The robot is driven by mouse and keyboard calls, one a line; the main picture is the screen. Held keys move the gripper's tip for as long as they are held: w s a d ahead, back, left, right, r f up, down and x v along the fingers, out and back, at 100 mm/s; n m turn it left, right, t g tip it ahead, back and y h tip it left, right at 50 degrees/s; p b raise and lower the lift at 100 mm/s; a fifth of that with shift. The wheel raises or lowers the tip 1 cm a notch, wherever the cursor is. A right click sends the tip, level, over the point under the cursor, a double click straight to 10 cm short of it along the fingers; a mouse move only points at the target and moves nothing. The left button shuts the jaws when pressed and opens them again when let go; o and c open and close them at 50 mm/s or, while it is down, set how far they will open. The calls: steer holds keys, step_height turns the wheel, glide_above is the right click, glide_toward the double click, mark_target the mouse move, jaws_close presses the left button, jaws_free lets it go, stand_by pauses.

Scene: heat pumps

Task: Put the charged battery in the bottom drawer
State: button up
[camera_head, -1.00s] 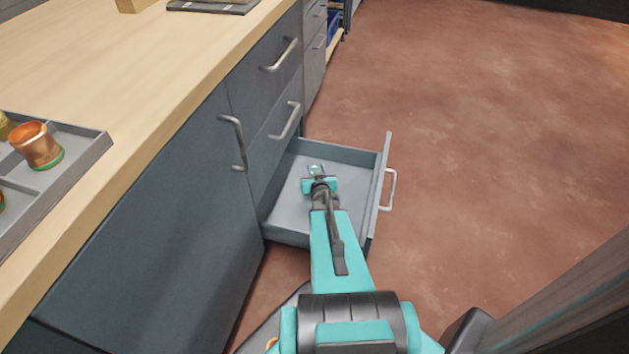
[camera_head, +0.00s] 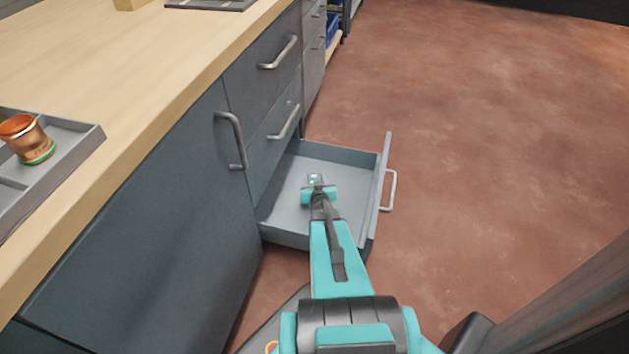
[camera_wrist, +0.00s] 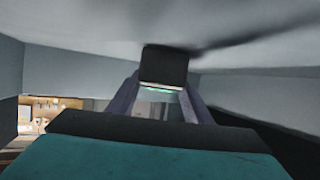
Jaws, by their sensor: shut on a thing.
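The bottom drawer (camera_head: 345,156) of the grey cabinet is pulled open and looks empty apart from what my gripper carries. My gripper (camera_head: 316,187) is over the drawer's inside, near its middle. It is shut on the battery (camera_head: 315,179), a small block with a green spot on it. In the wrist view the battery (camera_wrist: 164,66) is a dark block with a green lit strip, between the two fingers, close to the pale drawer floor (camera_wrist: 230,30). I cannot tell whether the battery touches the floor.
The drawer front with its handle (camera_head: 389,190) stands out to the right. The cabinet (camera_head: 150,215) and wooden worktop (camera_head: 130,80) are on the left. A grey tray (camera_head: 82,142) with a copper fitting (camera_head: 27,139) sits on the worktop. The red-brown floor (camera_head: 480,130) at right is clear.

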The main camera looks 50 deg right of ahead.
steer(key=shift+f, duration=0.15)
steer(key=o, duration=1.3)
steer(key=shift+o, duration=0.2)
steer(key=shift+r, duration=0.25)
steer(key=shift+p+v, duration=0.95)
steer(key=shift+v, duration=2.8)
